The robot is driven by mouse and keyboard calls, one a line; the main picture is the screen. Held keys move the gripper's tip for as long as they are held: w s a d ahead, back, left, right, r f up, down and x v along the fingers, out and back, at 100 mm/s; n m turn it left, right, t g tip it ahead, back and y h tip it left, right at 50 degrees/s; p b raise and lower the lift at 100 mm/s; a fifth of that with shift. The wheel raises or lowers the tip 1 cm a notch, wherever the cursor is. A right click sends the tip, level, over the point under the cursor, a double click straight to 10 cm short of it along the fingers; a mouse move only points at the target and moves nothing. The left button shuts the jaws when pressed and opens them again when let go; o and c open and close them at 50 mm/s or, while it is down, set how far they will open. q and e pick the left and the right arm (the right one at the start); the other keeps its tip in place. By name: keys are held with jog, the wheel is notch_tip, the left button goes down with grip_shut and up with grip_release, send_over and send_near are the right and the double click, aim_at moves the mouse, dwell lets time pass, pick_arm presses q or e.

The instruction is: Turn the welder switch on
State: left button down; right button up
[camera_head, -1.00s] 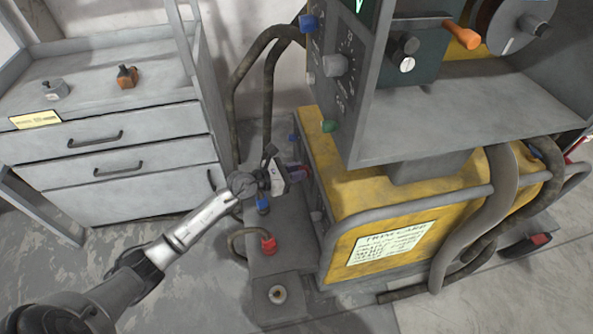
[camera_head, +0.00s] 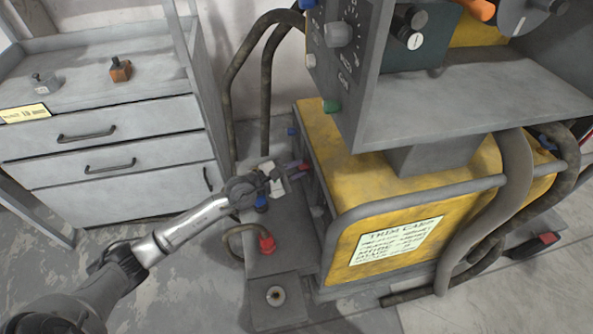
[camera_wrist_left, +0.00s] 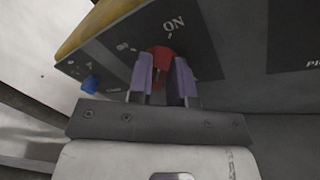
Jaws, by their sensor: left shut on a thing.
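The welder switch (camera_wrist_left: 160,53) is a red knob on the dark front panel of the yellow welder (camera_head: 375,180). In the left wrist view the word ON is printed above and to the right of it. My left gripper (camera_wrist_left: 161,70) has its two purple fingers on either side of the red knob, shut on it. In the head view my left gripper (camera_head: 293,170) reaches the welder's left side low down, and the red switch shows only as a small bit at its tip. My right gripper is in neither view.
A blue knob (camera_wrist_left: 91,84) sits left of the switch on the same panel. A grey control box (camera_head: 345,75) overhangs the welder. Red (camera_head: 267,244) and blue (camera_head: 261,203) cable plugs lie just below my left gripper. A grey drawer cabinet (camera_head: 110,140) stands at left.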

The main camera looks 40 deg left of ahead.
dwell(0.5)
pick_arm(q)
jog(key=c, duration=1.1)
grip_release()
jog(key=shift+o, duration=0.2)
jog(key=shift+s+a, duration=0.15)
jog(key=shift+s, duration=0.4)
jog(key=b+v, duration=0.3)
jog(key=v, duration=0.9)
jog(key=shift+s+a, duration=0.2)
jog(key=shift+s, duration=0.1)
